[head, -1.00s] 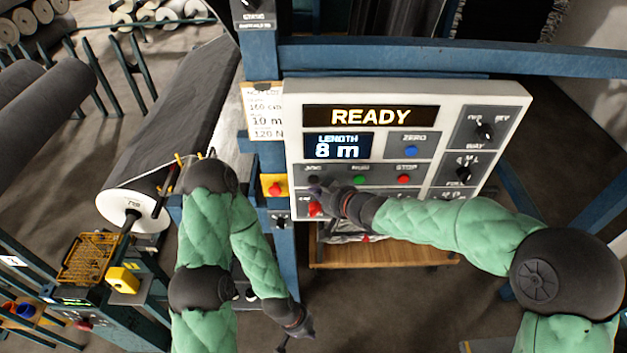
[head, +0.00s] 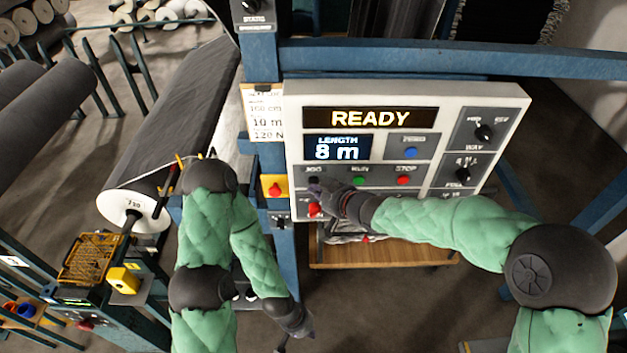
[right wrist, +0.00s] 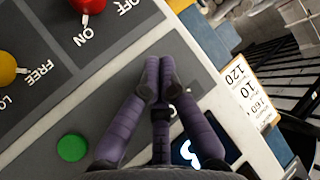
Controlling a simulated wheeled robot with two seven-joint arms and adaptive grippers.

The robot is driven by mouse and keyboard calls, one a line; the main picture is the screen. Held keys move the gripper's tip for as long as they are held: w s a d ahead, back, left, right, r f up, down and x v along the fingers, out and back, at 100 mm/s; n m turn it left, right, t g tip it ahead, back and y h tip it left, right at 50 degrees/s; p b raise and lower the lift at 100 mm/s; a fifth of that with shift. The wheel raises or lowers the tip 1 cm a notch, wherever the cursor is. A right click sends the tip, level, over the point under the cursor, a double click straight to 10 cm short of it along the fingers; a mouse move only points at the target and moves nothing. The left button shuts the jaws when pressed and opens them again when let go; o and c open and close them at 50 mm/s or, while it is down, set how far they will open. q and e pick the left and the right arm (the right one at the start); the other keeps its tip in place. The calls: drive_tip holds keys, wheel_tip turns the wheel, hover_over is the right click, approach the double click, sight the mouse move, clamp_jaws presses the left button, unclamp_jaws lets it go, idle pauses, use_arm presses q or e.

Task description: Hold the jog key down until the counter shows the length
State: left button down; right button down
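The control panel (head: 450,150) shows READY, and its length counter (head: 338,147) reads 8 m. The dark jog key (head: 313,180) sits at the left of the key row, beside the green run key (head: 359,181). My right gripper (head: 318,187) is at the jog key and partly covers it; whether it touches or presses it I cannot tell. In the right wrist view its purple fingers (right wrist: 159,70) are together, with nothing between them. My left gripper (head: 305,332) hangs low, away from the panel; its fingers are too unclear to read.
A card (head: 265,115) left of the panel reads 10 m. A red stop key (head: 404,180), a red knob (head: 314,209) and a yellow-backed red button (head: 275,188) are nearby. A grey roll (head: 175,125) lies at left. A blue beam (head: 450,58) crosses above.

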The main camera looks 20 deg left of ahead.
drive_tip(key=shift+w+a+p, duration=0.15)
drive_tip(key=shift+w+p, duration=0.35)
drive_tip(key=shift+w, duration=0.05)
idle(0.8)
drive_tip(key=shift+s, duration=0.1)
idle(0.9)
drive_tip(key=shift+s+d+b, duration=0.25)
drive_tip(key=shift+s+b, duration=0.15)
drive_tip(key=shift+s, duration=0.3)
drive_tip(key=s+b, duration=0.1)
drive_tip(key=s, duration=0.1)
drive_tip(key=s+d+b, duration=0.1)
drive_tip(key=s, duration=0.1)
drive_tip(key=shift+s+d, duration=0.2)
drive_tip(key=shift+s, duration=0.2)
idle(0.3)
